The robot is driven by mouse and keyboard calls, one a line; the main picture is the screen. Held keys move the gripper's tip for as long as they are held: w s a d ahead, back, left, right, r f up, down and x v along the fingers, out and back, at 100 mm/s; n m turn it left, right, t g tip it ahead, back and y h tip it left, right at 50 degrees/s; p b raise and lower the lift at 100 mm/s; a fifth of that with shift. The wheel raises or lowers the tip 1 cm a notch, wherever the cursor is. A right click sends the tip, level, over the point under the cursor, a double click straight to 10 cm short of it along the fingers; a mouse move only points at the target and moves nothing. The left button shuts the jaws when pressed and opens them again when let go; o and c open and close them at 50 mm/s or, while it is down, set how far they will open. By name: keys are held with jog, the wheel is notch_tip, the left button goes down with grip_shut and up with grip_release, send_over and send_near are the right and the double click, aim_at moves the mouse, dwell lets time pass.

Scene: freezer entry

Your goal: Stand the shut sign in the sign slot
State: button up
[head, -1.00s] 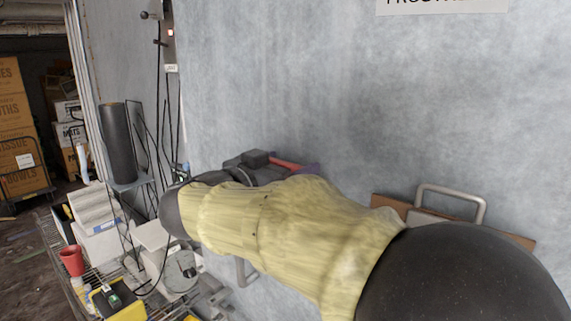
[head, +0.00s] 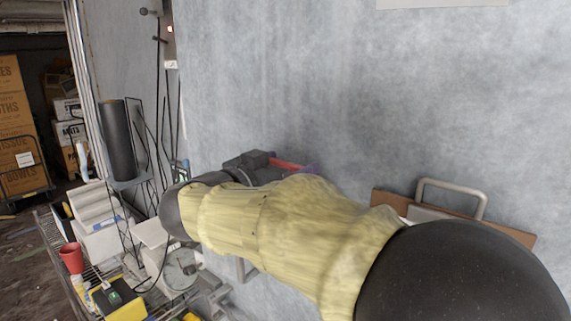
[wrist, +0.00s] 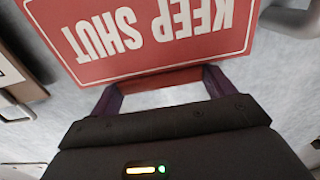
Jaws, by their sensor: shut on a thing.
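The red sign (wrist: 155,35) with white "KEEP SHUT" lettering fills the top of the wrist view, upside down there. My gripper (wrist: 162,83) has its purple fingers shut on the sign's near edge, where a darker red strip shows between them. In the head view my gripper (head: 290,161) is mostly hidden behind my own yellow-sleeved arm, with a bit of the red sign (head: 287,165) showing. The sign is close to the grey wall. I cannot make out the sign slot in either view.
A brown board (head: 389,201) and a metal handle (head: 452,185) are on the grey wall (head: 380,90) at right. A wire shelf with white bins (head: 98,235), a red cup (head: 71,258) and a yellow bin (head: 125,306) stands at left. Boxes (head: 15,110) are farther back.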

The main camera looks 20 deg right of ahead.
jog(key=shift+f, duration=0.35)
dwell(0.4)
jog(key=o, duration=0.8)
jog(key=b+v, duration=0.6)
jog(key=v, duration=1.1)
jog(key=shift+a+b, duration=0.2)
jog(key=shift+b, duration=0.2)
